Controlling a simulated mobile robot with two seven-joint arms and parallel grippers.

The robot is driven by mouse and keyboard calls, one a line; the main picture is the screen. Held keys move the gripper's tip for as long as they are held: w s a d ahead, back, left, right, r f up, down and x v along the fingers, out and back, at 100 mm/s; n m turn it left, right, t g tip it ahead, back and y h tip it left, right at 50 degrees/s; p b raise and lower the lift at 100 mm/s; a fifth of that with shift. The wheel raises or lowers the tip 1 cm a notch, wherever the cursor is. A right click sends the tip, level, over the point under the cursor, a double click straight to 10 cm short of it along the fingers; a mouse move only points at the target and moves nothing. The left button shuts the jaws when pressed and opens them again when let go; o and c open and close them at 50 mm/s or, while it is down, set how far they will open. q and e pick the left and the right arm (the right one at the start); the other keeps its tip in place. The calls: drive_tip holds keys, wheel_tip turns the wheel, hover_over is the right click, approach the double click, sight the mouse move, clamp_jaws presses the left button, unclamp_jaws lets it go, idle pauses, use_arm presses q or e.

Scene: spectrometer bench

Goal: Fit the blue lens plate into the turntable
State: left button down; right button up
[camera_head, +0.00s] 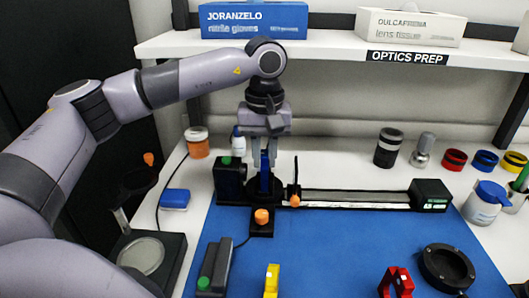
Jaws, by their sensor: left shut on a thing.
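The blue lens plate (265,172) is upright in the grip of my left gripper (264,155), which points straight down. The plate's lower end is at the black round mount (262,189) at the left end of the rail, which looks like the turntable. I cannot tell whether the plate is seated in it or just above it. My left fingers cover part of the plate. My right gripper is not in view.
A black box (231,180) stands close left of the mount, and an orange knob (262,216) in front. The rail (345,198) runs right to another box (430,195). Yellow (272,281) and red (396,283) pieces and a black ring (446,268) sit on the blue mat (335,245).

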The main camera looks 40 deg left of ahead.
use_arm(q)
drive_tip(key=c, duration=0.9)
unclamp_jaws()
drive_tip(key=shift+r, duration=3.6)
